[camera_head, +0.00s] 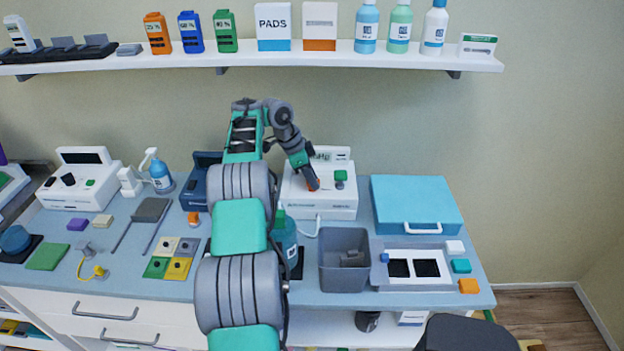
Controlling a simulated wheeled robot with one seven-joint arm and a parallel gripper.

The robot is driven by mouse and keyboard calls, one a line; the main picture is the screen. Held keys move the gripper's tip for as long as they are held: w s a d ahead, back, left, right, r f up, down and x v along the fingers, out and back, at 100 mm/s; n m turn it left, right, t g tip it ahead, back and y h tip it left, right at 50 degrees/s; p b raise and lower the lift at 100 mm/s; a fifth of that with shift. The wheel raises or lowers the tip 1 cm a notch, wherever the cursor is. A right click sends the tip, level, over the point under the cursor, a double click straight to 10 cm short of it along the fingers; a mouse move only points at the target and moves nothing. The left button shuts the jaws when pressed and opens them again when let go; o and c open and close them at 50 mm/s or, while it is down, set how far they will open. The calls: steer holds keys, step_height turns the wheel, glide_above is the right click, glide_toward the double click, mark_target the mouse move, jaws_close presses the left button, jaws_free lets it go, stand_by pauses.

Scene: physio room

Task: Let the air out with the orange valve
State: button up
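A white machine (335,211) with a small display and a green knob (340,176) stands at the back middle of the counter. A small orange part (309,187), which looks like the orange valve, shows on the left of its sloping front panel. My gripper (313,184) points down from my arm onto that orange part, at or just above it. The fingers hide much of the orange part. I cannot tell whether they touch it, or whether they are open or shut.
My arm hides part of a dark blue device (197,186) and a teal bottle (284,236). A grey bin (345,274) stands in front of the machine, a blue case (414,196) to its right. A shelf (330,58) with boxes and bottles runs above.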

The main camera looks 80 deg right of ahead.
jaws_close()
steer(key=shift+f+b, duration=0.15)
steer(key=shift+b, duration=0.55)
steer(key=shift+n+b, duration=0.4)
steer(key=shift+b, duration=0.05)
steer(key=n+b, duration=0.1)
steer(key=b, duration=0.1)
steer(key=n+h+b, duration=0.1)
steer(key=b, duration=0.1)
steer(key=shift+f, duration=0.25)
steer(key=n+t+b, duration=0.1)
steer(key=n+b, duration=0.1)
steer(key=n+h+b, duration=0.1)
steer(key=n+b, duration=0.1)
steer(key=b, duration=0.1)
steer(key=shift+s+a+r+t, duration=0.1)
steer(key=shift+r+t, duration=0.05)
steer(key=shift+t, duration=0.25)
steer(key=n+b, duration=0.1)
steer(key=n, duration=0.1)
steer(key=n+t+b, duration=0.1)
steer(key=n+b, duration=0.1)
steer(key=n, duration=0.1)
steer(key=shift+r+t+h+b, duration=0.15)
steer(key=shift+t+h+b, duration=0.15)
steer(key=shift+h, duration=0.1)
steer(key=shift+r+n+t, duration=0.1)
steer(key=shift+n+t, duration=0.7)
steer(key=shift+n, duration=1.3)
